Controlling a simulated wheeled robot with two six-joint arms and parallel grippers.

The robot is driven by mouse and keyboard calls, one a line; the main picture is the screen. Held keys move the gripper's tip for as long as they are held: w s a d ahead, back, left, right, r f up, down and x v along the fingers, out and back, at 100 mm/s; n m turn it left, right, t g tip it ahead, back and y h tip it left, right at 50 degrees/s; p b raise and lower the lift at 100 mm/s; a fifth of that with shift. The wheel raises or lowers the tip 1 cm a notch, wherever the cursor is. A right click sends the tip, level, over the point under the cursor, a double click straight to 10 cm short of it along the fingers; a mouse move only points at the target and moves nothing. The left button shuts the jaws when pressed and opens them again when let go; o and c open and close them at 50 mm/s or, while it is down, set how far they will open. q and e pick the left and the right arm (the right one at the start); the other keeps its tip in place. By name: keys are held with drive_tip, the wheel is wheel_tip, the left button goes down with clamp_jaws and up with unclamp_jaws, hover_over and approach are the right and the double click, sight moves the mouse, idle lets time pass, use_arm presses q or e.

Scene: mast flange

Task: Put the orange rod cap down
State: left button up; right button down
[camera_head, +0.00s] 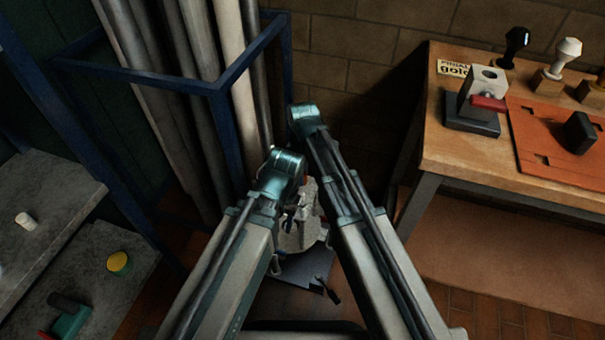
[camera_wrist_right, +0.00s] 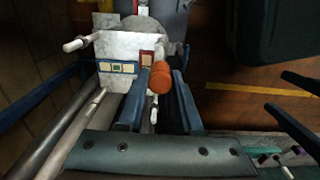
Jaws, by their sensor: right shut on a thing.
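The orange rod cap (camera_wrist_right: 160,80) shows in the right wrist view as a short orange cylinder. My right gripper (camera_wrist_right: 158,72) is shut on it, with a blue-grey finger on each side. In the head view my right gripper is small and dark among the arm links low in the centre, and the cap cannot be made out there. Two dark parallel prongs at the right edge of the wrist view look like my left gripper (camera_wrist_right: 283,98), open with nothing between them. What lies directly under the cap is hidden by the fingers.
A grey bench (camera_head: 58,185) at left bears a white piece (camera_head: 26,221), a yellow-topped piece (camera_head: 118,263) and a green block (camera_head: 72,318). A blue rack (camera_head: 225,125) holds long pipes. A wooden table (camera_head: 450,150) at right bears a vise-like block, an orange mat (camera_head: 535,165) and knobs.

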use_arm(q)
drive_tip(key=shift+r+p, duration=0.3)
drive_tip(key=shift+r, duration=0.35)
use_arm(e)
drive_tip(key=shift+r, duration=0.7)
use_arm(q)
drive_tip(key=shift+r, duration=0.15)
use_arm(e)
drive_tip(key=shift+r, duration=0.1)
use_arm(q)
wheel_tip(320, 180, up, 27)
drive_tip(key=p, duration=2.7)
use_arm(e)
wheel_tip(320, 180, up, 27)
use_arm(q)
drive_tip(key=shift+f, duration=0.2)
drive_tip(key=shift+d, duration=0.1)
use_arm(e)
drive_tip(key=shift+f, duration=0.2)
